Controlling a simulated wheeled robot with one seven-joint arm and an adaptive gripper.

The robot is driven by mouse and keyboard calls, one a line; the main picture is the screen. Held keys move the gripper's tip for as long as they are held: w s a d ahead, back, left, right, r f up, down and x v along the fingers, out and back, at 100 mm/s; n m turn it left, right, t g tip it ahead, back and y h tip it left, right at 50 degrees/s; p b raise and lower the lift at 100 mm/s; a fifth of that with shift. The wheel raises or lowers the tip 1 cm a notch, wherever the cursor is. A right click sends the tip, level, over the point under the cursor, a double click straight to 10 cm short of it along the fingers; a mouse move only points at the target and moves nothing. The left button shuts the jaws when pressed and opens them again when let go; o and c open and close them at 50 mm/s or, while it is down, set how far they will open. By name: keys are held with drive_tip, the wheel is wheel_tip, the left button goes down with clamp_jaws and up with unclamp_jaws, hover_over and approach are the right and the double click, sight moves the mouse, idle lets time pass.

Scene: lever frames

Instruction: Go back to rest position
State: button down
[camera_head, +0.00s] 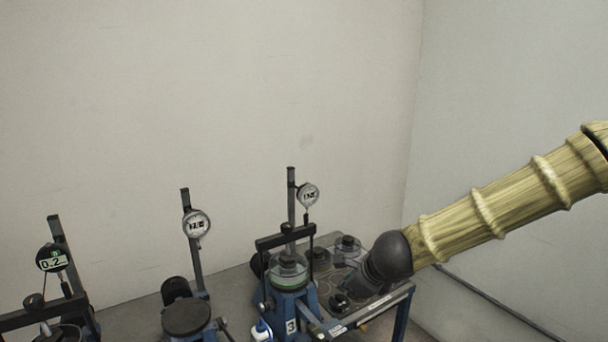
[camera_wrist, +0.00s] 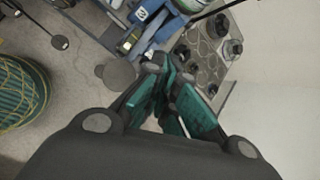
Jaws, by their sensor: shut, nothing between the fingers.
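My gripper (camera_wrist: 167,72) shows in the wrist view, with its teal-padded fingers drawn together and nothing between them. It hangs in the air on the near side of the blue lever frame (camera_wrist: 152,30), apart from it as far as I can see. In the head view my arm reaches in from the right, and its dark joint overlaps the right part of the bench.
The lever frame marked 3 (camera_head: 290,302) carries a dial gauge (camera_head: 308,194). Further left stand a second dial gauge (camera_head: 196,223) and a digital gauge (camera_head: 52,258). A tray (camera_wrist: 207,68) holds dark round weights. A green ribbed round object (camera_wrist: 20,92) lies at left. Bare floor (camera_wrist: 75,85) shows between.

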drive_tip(key=s+d+f+n+g+h, duration=0.15)
drive_tip(key=s+f+n, duration=0.35)
drive_tip(key=f, duration=0.5)
drive_tip(key=s+d+f+n+g, duration=0.1)
drive_tip(key=s+d+f+n, duration=0.2)
drive_tip(key=s+f, duration=0.45)
drive_tip(key=s+d+f+n+g+h, duration=0.15)
drive_tip(key=s+f+n, duration=0.25)
drive_tip(key=f, duration=0.7)
drive_tip(key=s+d+f+n+g, duration=0.15)
drive_tip(key=s+f+n, duration=0.25)
drive_tip(key=s, duration=0.4)
drive_tip(key=s+d+f+n, duration=0.2)
drive_tip(key=s+f+n, duration=0.2)
drive_tip(key=s, duration=0.3)
drive_tip(key=s+d+f+n+g, duration=0.15)
drive_tip(key=s+f+n, duration=0.25)
drive_tip(key=s, duration=0.4)
wheel_tip(320, 180, down, 16)
drive_tip(key=b, duration=1.5)
drive_tip(key=shift+w+d+r+b, duration=0.25)
drive_tip(key=shift+d+b, duration=0.1)
drive_tip(key=shift+d, duration=0.05)
drive_tip(key=shift+s, duration=0.1)
